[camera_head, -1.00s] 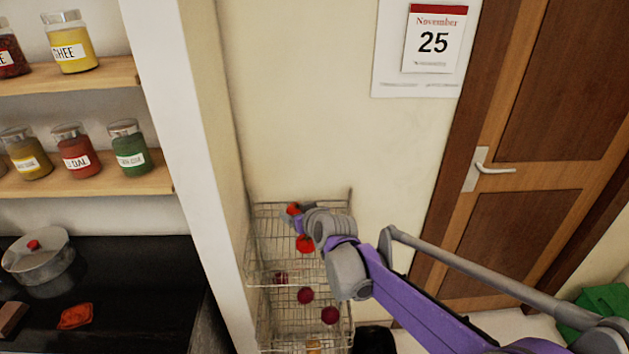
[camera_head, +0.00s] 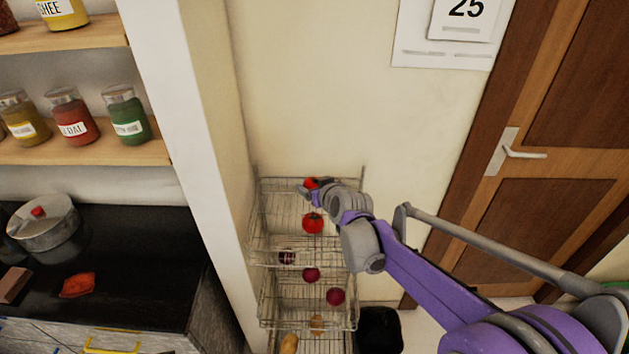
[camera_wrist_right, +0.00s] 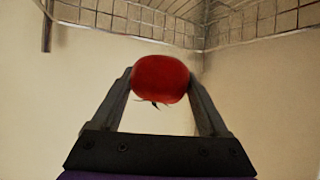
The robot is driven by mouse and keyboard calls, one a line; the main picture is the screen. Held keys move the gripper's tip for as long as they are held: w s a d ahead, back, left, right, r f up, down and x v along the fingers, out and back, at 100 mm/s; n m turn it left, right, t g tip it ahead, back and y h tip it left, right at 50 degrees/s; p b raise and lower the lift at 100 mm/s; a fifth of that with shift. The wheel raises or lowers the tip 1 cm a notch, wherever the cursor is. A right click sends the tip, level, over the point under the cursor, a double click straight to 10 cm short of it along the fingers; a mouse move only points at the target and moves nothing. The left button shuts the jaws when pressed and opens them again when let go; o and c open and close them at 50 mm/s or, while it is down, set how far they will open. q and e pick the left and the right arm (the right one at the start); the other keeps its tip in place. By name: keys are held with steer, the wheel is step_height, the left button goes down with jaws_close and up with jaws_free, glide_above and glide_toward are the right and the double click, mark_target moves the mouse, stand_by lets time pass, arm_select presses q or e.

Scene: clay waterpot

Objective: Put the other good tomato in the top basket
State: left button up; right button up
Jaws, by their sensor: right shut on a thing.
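My right gripper (camera_head: 307,190) is shut on a red tomato (camera_head: 312,183) over the top basket (camera_head: 262,215) of the wire rack. The right wrist view shows the tomato (camera_wrist_right: 160,79) between both fingers, its green stem end toward the palm. Another red tomato (camera_head: 313,223) lies in the top basket, below my gripper. From the head view I cannot tell exactly how high the held tomato is above the basket. My left gripper is not in view.
Lower baskets hold dark red onions (camera_head: 335,297) and potatoes (camera_head: 289,344). A white wall edge (camera_head: 190,150) stands close to the rack's left. A black bin (camera_head: 380,330) stands at its right. A counter with a pot (camera_head: 45,228) is at the left.

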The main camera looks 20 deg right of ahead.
steer(key=shift+f, duration=0.7)
steer(key=shift+w, duration=0.1)
steer(key=o, duration=1.3)
steer(key=shift+r, duration=0.1)
steer(key=v, duration=1.1)
